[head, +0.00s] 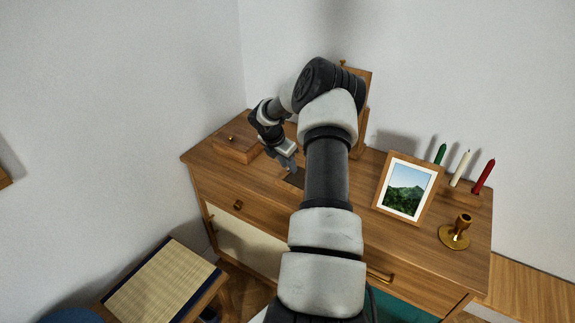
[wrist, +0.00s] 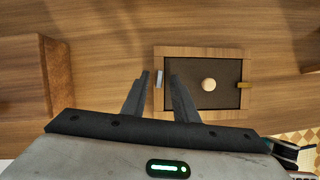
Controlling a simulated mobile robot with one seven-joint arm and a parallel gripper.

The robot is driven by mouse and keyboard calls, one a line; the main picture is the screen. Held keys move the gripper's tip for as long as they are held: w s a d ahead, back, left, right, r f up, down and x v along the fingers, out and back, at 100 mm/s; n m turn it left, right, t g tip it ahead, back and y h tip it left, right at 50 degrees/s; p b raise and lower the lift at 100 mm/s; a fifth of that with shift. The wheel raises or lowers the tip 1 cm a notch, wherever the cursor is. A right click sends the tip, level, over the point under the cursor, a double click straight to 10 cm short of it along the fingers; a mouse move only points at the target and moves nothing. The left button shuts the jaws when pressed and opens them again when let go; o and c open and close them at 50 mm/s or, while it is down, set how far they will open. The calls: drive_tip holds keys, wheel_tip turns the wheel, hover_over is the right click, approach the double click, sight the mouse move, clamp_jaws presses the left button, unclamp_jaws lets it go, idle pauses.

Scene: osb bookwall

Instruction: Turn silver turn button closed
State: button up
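A small wooden frame (wrist: 190,51) with a dark panel (wrist: 225,70) lies on the dresser top. A round cream knob (wrist: 208,84) sits on the panel. The silver turn button (wrist: 158,77) is on the frame's left side in the wrist view, its long side along that edge. A brass turn button (wrist: 243,84) on the right side lies across the frame's inner edge. My gripper (wrist: 160,74) is open, its fingers apart on either side of the silver button; whether they touch it I cannot tell. In the head view my gripper (head: 289,164) is over the dark panel (head: 294,178).
On the dresser (head: 265,205) a wooden box (head: 236,148) stands left of my gripper. A mirror or stand (head: 362,120) is behind. A framed picture (head: 407,188), several candles and a brass candlestick (head: 455,235) are at right. A woven-top stool (head: 160,285) stands front left.

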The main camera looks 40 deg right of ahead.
drive_tip(key=shift+r, duration=0.1)
drive_tip(key=p+v, duration=0.1)
drive_tip(key=v, duration=1.6)
drive_tip(key=shift+w+a, duration=0.1)
drive_tip(key=shift+a, duration=0.05)
